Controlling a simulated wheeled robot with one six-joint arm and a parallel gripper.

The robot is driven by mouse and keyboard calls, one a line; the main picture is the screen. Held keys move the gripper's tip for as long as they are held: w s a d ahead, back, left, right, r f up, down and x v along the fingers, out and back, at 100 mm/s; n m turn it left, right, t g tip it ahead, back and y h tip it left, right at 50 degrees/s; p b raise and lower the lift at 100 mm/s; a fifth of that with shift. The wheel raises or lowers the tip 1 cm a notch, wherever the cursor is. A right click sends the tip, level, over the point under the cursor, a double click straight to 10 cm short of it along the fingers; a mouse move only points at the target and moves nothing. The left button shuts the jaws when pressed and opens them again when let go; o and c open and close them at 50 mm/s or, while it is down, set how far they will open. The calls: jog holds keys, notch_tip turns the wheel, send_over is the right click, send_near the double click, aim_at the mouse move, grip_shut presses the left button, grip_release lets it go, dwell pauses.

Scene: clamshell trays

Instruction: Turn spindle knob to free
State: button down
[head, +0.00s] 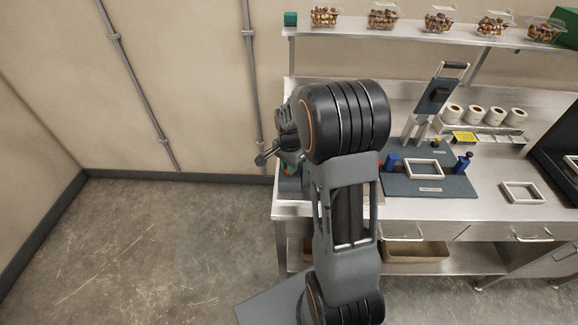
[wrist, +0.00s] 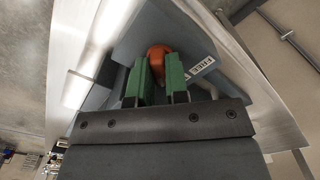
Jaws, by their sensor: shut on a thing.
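The orange spindle knob (wrist: 158,52) shows in the wrist view between the green finger pads of my gripper (wrist: 160,76). My gripper is shut on it; the pads cover its sides and lower part. The knob is on a blue-grey housing (wrist: 205,45). A white label reading "FREE" (wrist: 201,67) is on the housing, just right of the knob. I cannot tell which way the knob points. In the head view my arm hides the knob and most of the gripper at the left end of the bench.
The steel bench (head: 400,206) runs to the right. On it are a blue-grey press (head: 450,185) with a raised lever, a loose white frame (head: 522,192) and several white rolls (head: 484,115). A shelf (head: 420,40) above bears several filled clamshell trays. The floor at left is clear.

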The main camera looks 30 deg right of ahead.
jog(key=n+b, duration=0.1)
jog(key=n, duration=0.3)
jog(key=shift+w, duration=0.1)
jog(key=n, duration=0.4)
jog(key=shift+n+b, duration=0.3)
jog(key=shift+b, duration=0.05)
jog(key=n, duration=0.4)
jog(key=shift+b, duration=0.35)
jog(key=shift+r+n, duration=0.1)
jog(key=shift+n, duration=2.3)
jog(key=c, duration=1.1)
grip_release()
notch_tip(320, 180, up, 14)
jog(key=shift+f+b, duration=0.1)
jog(key=shift+b, duration=0.35)
